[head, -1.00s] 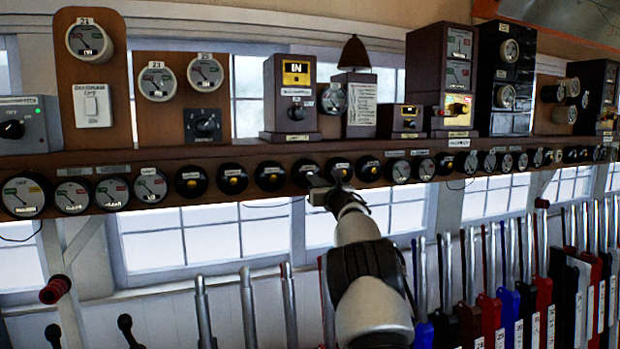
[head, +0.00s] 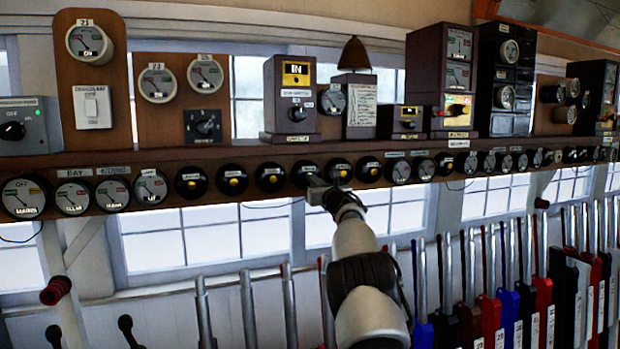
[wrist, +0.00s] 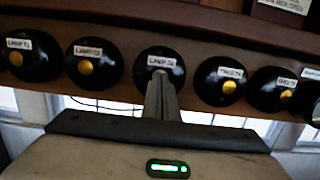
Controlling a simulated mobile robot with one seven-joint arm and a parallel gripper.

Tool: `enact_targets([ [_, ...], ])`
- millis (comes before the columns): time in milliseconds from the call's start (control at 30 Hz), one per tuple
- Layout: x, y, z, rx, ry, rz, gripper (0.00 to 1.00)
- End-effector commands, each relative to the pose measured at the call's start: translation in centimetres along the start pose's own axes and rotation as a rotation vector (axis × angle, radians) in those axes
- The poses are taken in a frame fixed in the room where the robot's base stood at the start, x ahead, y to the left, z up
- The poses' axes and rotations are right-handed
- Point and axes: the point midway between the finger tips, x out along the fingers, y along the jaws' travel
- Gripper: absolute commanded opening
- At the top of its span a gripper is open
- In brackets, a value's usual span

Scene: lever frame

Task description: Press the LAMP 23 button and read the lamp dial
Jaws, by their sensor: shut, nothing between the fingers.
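A row of round black buttons with yellow centres runs along the brown shelf front. My gripper (head: 316,188) is shut and empty, its fingertips at the button (head: 306,173) in the middle of the row. In the wrist view the fingers (wrist: 161,92) cover this button's centre, and its label (wrist: 162,61) starts with LAMP; the number is too blurred to read surely. I cannot tell whether the tips press it. The neighbouring button to its left (wrist: 95,60) also has a LAMP label. Which dial is the lamp dial is unclear; one round dial (head: 150,187) sits left of the buttons.
More dials (head: 400,171) continue right of the buttons. Boxed instruments (head: 290,95) stand on the shelf above. Tall levers (head: 247,305) with metal handles rise below, several of them close to my arm. Windows (head: 200,240) lie behind.

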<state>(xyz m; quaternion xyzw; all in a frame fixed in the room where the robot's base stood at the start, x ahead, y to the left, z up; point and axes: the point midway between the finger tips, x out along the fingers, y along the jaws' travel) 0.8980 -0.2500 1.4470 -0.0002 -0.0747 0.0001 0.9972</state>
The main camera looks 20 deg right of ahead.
Motion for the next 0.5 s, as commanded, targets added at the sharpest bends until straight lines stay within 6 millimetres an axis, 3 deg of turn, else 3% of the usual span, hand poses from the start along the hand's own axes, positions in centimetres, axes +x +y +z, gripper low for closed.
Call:
enact_targets([
  [500,-0.8,0.1,-0.2,-0.001,-0.001,0.000,0.00],
])
